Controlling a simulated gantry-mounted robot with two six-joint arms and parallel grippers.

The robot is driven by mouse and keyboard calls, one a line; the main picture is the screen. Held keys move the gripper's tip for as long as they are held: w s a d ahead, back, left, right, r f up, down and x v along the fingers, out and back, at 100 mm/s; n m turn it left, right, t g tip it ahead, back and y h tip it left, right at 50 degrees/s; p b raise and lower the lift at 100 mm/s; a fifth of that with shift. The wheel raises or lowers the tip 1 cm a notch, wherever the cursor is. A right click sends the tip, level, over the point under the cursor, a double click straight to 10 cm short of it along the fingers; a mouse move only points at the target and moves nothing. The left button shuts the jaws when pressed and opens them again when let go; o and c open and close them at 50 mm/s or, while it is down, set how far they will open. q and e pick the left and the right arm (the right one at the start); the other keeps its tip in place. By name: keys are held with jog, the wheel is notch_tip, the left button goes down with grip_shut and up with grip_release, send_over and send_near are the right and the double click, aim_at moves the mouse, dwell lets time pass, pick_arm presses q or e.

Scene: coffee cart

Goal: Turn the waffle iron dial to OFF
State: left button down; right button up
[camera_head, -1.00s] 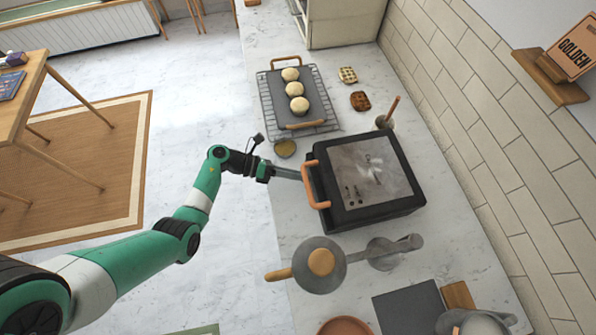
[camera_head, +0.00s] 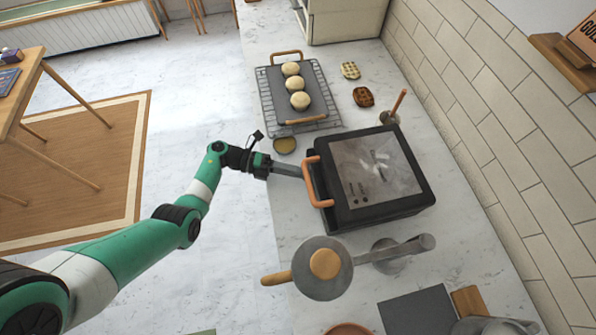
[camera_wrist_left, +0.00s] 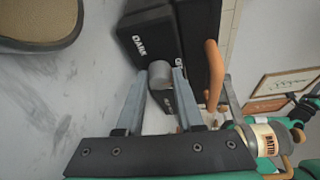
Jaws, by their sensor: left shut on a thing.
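The waffle iron (camera_head: 372,215) is a black box with a grey top plate and an orange handle (camera_head: 319,183) on its left side. It stands closed on the counter. My left gripper (camera_head: 300,172) reaches in from the left to the iron's front side, below the handle. In the left wrist view, the fingers of my left gripper (camera_wrist_left: 157,85) are shut on a grey round dial (camera_wrist_left: 159,70). The word "DARK" shows on the black front beside the dial.
A wire rack (camera_head: 268,98) with a tray of several round buns stands behind the iron. Two waffles (camera_head: 363,97) lie at the back right. A round grey pan with a wooden knob (camera_head: 322,283) stands in front.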

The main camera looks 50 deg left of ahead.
pick_arm(q)
jog(key=c, duration=0.5)
grip_release()
jog(key=shift+c, duration=0.2)
jog(key=v, duration=1.1)
jog(key=shift+s+a+b, duration=0.2)
jog(key=shift+a+b, duration=0.05)
jog(key=shift+b, duration=0.2)
